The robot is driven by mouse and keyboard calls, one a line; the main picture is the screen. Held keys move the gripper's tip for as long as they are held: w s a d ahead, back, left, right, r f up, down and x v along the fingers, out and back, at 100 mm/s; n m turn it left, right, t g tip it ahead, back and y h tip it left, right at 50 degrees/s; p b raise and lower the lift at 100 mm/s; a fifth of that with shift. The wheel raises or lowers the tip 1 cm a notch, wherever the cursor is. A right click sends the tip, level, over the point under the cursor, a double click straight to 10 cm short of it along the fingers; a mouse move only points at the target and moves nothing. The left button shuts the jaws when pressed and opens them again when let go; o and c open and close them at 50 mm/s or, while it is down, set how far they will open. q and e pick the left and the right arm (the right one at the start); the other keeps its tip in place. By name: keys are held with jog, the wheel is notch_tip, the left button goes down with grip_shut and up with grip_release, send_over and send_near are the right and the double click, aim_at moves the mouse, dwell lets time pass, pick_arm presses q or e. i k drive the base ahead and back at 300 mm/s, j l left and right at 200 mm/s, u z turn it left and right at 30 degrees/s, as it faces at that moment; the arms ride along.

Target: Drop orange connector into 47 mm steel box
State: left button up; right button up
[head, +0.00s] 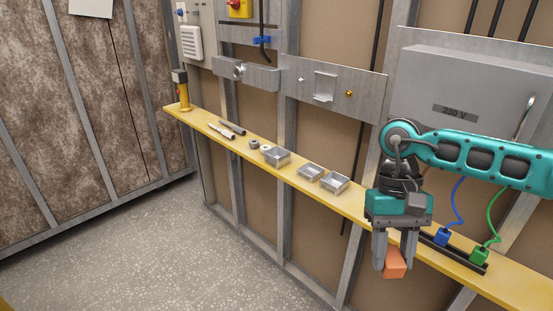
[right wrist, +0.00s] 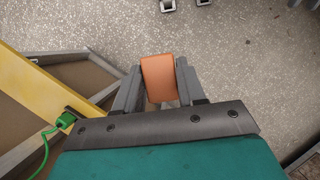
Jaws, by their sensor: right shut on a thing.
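My right gripper (head: 393,256) is shut on the orange connector (head: 396,267), a block that hangs below the fingertips in front of the yellow shelf. In the right wrist view the connector (right wrist: 158,78) sits between both fingers (right wrist: 158,88). Three open steel boxes stand on the shelf, left of the gripper: a left box (head: 277,158), a middle box (head: 310,173) and a right box (head: 335,183). I cannot tell by eye which is 47 mm. My left gripper is not in view.
The yellow shelf (head: 365,209) runs along the stud wall. A black rail with a blue connector (head: 442,237) and a green connector (head: 479,256), both wired, is right of the gripper. A grey 230 V cabinet (head: 450,90) hangs behind the arm. Small metal parts lie left of the boxes.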

aim_at(279, 161)
jog(key=z, duration=0.7)
jog(key=i+z, duration=0.1)
jog(key=z, duration=0.65)
jog(key=j+z, duration=0.15)
jog(key=z, duration=0.55)
jog(key=j+z, duration=0.1)
jog(key=z, duration=0.65)
jog(key=j+z, duration=0.1)
jog(key=z, duration=0.6)
jog(key=j+z, duration=0.15)
jog(key=z, duration=1.3)
jog(key=k+j+z, duration=0.1)
jog(key=z, duration=0.6)
jog(key=k+u, duration=0.15)
jog(key=u, duration=0.2)
jog(key=k+u, duration=0.15)
jog(key=u, duration=0.15)
jog(key=k+u, duration=0.1)
jog(key=u, duration=0.3)
jog(key=k+u, duration=0.1)
jog(key=u, duration=0.7)
jog(key=k, duration=0.1)
